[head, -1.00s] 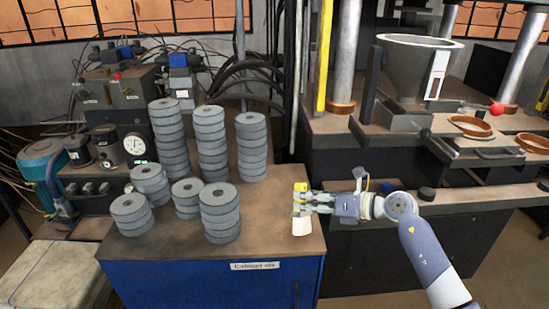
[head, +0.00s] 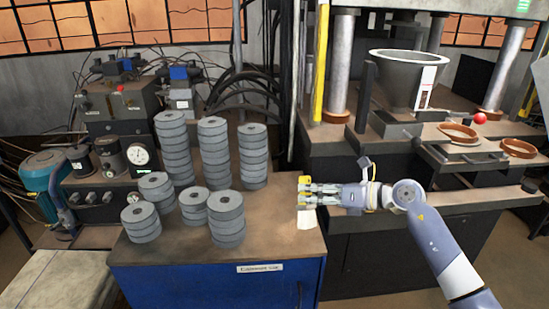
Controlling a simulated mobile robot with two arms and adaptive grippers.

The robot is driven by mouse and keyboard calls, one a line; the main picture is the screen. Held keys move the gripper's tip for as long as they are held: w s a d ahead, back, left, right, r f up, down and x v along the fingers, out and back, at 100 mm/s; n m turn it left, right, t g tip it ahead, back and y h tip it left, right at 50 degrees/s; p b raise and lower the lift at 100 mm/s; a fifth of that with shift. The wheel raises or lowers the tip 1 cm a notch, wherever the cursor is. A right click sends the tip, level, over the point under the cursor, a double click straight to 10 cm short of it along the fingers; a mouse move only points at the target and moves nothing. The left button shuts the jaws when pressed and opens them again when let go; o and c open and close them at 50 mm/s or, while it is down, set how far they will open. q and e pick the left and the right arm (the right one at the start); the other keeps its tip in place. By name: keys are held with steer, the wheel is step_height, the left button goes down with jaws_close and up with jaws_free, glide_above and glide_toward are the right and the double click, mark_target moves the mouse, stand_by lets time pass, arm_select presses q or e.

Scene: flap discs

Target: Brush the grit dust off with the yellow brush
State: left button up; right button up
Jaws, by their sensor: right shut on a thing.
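The yellow brush (head: 304,182) is at the right end of the blue cabinet's brown top (head: 275,238). My right gripper (head: 312,194) comes in from the right and is shut on it, its fingers hiding much of the handle. A pale patch (head: 306,220) shows just below; I cannot tell whether it is bristles or a separate thing. Several stacks of grey flap discs stand on the top: tall ones (head: 174,150) behind, shorter ones (head: 227,220) in front. The brush is apart from the discs. Grit dust cannot be told from the brown surface. My left gripper is not in view.
Gauges and valves (head: 138,156) crowd the left behind the discs. A press bench with a grey funnel (head: 405,80) and brown rings (head: 458,132) stands at the right. The cabinet top between the front discs and the brush is clear.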

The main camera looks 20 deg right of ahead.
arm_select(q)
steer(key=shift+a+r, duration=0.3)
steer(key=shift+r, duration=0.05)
arm_select(e)
steer(key=shift+w+r, duration=0.1)
steer(key=shift+r, duration=0.6)
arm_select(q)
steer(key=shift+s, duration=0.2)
